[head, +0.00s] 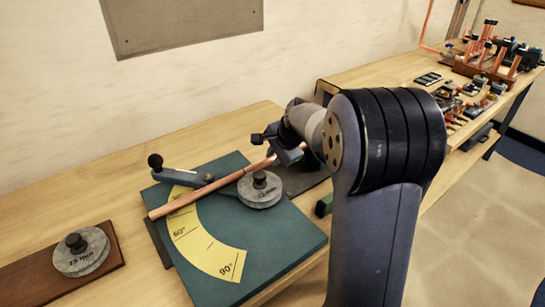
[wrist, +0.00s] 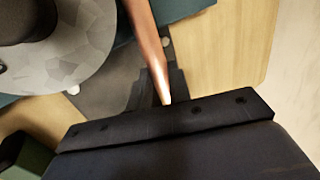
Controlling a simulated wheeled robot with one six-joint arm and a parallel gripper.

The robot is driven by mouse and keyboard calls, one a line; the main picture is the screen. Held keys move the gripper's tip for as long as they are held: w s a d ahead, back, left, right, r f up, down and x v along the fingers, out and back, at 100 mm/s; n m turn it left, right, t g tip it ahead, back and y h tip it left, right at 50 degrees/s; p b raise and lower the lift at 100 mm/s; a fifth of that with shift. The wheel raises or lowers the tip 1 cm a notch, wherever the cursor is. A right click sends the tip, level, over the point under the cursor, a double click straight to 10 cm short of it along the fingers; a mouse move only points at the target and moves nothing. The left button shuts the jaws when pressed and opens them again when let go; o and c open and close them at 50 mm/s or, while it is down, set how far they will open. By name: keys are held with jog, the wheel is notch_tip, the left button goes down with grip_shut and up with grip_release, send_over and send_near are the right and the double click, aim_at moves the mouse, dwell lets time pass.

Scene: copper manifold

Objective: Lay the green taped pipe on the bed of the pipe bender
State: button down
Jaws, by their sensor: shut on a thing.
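A long copper pipe (head: 195,196) slants across the teal bed of the pipe bender (head: 285,237), past the left side of a round grey die (head: 259,191). My gripper (head: 277,152) is shut on the pipe near its upper right end. In the wrist view the pipe (wrist: 148,45) runs down between the jaws beside a round grey die (wrist: 60,50). No green tape shows on the visible length. I cannot tell whether the pipe touches the bed or hangs just above it.
The bender's lever (head: 190,178) with a black knob lies at the bed's far left. A yellow angle scale (head: 208,243) curves over the bed. A 29 mm die (head: 80,252) rests on a brown board at left. The bench at back right holds pipe racks and small tools.

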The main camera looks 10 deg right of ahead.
jog(key=shift+w+d, duration=0.1)
jog(key=shift+d, duration=0.15)
jog(key=c, duration=0.9)
grip_release()
notch_tip(320, 180, up, 7)
jog(key=p, duration=0.6)
jog(key=shift+f, duration=0.1)
notch_tip(320, 180, down, 7)
jog(key=b, duration=0.6)
